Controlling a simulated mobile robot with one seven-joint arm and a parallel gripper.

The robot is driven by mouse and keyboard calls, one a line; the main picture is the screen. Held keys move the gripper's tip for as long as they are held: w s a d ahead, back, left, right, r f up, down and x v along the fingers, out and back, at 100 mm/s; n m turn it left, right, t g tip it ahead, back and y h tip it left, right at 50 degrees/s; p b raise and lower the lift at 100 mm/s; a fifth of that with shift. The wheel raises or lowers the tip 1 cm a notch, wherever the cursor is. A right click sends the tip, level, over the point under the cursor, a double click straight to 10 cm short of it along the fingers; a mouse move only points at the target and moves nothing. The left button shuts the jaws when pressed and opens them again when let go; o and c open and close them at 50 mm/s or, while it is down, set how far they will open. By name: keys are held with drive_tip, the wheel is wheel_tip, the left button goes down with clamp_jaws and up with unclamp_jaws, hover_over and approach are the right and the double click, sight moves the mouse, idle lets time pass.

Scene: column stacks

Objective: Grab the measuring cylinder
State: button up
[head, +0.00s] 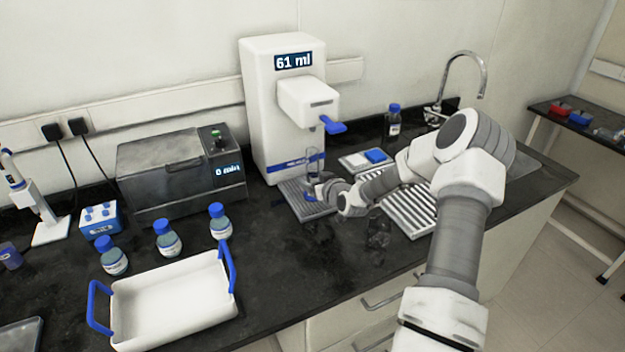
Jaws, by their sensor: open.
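The measuring cylinder (314,157) is clear and slim. It stands upright on the grey drip tray of the white dispenser (262,128), under its spout, and the dispenser's display reads 61 ml. My gripper (315,188) is open at the lower part of the cylinder, reaching in from the right. The wrist and small size hide the exact finger positions, and I cannot tell whether the fingers touch the cylinder.
A white tray with blue handles (170,297) stands at the front left, with several blue-capped bottles (167,240) behind it. A grey box-shaped device (181,172) stands left of the dispenser. A ribbed draining area (408,212) and a tap (482,72) are at right.

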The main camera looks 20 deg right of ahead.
drive_tip(key=shift+w+f, duration=0.15)
drive_tip(key=shift+w, duration=0.15)
clamp_jaws()
drive_tip(key=shift+r, duration=0.25)
idle(0.4)
